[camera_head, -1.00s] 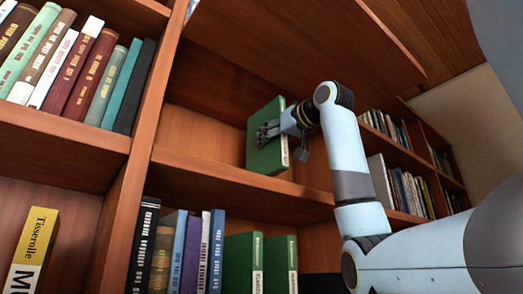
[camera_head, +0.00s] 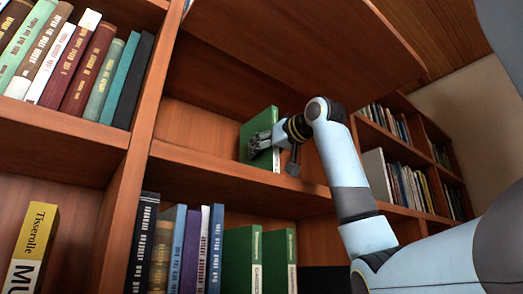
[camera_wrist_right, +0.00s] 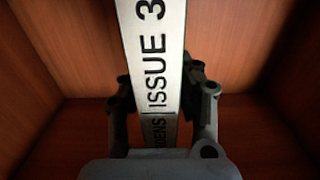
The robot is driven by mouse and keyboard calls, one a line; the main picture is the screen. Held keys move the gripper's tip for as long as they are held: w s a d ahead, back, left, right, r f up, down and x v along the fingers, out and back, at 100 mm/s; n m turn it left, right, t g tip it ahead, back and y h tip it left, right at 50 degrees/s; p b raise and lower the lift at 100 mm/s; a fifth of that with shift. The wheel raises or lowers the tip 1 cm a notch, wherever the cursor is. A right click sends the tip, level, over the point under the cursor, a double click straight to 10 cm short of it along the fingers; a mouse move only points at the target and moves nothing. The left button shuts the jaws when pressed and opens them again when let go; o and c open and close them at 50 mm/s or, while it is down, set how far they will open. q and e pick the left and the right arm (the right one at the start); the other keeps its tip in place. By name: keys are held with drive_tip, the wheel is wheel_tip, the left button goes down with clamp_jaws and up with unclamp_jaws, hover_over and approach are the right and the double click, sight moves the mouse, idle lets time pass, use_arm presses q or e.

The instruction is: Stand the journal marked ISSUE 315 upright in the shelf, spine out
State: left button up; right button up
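The green journal (camera_head: 258,125) stands nearly upright in the empty bay of the middle shelf (camera_head: 185,158), its pale spine facing out. In the right wrist view, the spine (camera_wrist_right: 155,60) reads "ISSUE 3"; the remaining digits are cut off at the top. My right gripper (camera_head: 262,143) is shut on the journal, with one finger on each cover; both fingers flank the spine in the wrist view (camera_wrist_right: 160,95). Whether the journal's foot touches the shelf board cannot be told. My left gripper is not in view.
The bay is bare on both sides of the journal. An upright divider (camera_head: 150,120) bounds it on the left. Several books (camera_head: 75,65) stand in the left bay. Green books (camera_head: 240,262) stand on the shelf below. More books (camera_head: 410,185) stand further right.

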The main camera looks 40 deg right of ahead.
drive_tip(key=shift+o, duration=1)
drive_tip(key=s+a+b, duration=0.1)
drive_tip(key=s+b, duration=0.2)
drive_tip(key=s, duration=0.9)
drive_tip(key=shift+a+r, duration=0.15)
